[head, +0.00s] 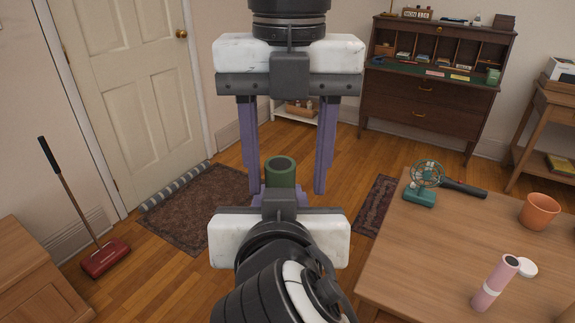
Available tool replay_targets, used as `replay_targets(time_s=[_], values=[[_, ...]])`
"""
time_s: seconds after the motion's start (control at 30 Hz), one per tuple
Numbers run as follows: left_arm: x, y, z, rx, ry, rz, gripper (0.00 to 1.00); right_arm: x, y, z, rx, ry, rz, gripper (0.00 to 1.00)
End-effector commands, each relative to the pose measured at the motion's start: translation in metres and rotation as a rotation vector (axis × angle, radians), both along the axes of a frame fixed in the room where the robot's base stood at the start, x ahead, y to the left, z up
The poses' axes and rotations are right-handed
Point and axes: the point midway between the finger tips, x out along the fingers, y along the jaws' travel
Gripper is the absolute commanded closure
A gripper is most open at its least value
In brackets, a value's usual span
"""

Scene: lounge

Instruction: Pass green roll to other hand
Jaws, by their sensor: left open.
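The green roll (281,172) is a short hollow cylinder. It stands upright in the air at the middle of the head view, its open top showing. My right gripper (281,192) is the lower one. Its purple fingers show close on either side of the roll, and it is shut on it; its body hides the roll's lower part. My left gripper (287,190) is the upper one, facing it with fingers wide open. The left fingers reach down on both sides of the roll, apart from it, with nothing gripped.
A wooden table (420,265) at the right bears a small teal fan (422,190), a terracotta pot (539,211) and a pink bottle (494,284). A red floor sweeper (106,258) stands at the left. A dark desk (430,85) stands behind.

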Motion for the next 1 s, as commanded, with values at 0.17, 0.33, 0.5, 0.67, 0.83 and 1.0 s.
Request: replay_targets(time_s=[0.17,0.33,0.5,0.67,0.83,1.0], values=[[0.0001,0.0001,-0.0002,0.000,0.000,0.000,0.50,0.0001,0.0000,0.0002,0.000,0.000,0.000,0.95],[0.0001,-0.0001,0.0000,0.000,0.000,0.000,0.74,0.0000,0.0001,0.0002,0.000,-0.001,0.001,0.95],[-0.0004,-0.0020,0.0002,-0.005,0.000,-0.002,0.95,-0.0004,0.0017,0.0003,-0.001,-0.001,0.006,0.95],[-0.0009,-0.0028,0.0004,-0.007,0.000,-0.004,0.95,-0.0006,0.0022,0.0004,-0.001,-0.001,0.007,0.51],[-0.0005,-0.0015,0.0003,-0.004,0.000,-0.002,0.95,-0.0003,0.0012,0.0003,-0.001,-0.001,0.004,0.51],[-0.0001,-0.0007,0.0002,-0.002,0.000,-0.001,0.95,-0.0029,0.0012,0.0015,0.001,-0.001,0.004,0.51]])
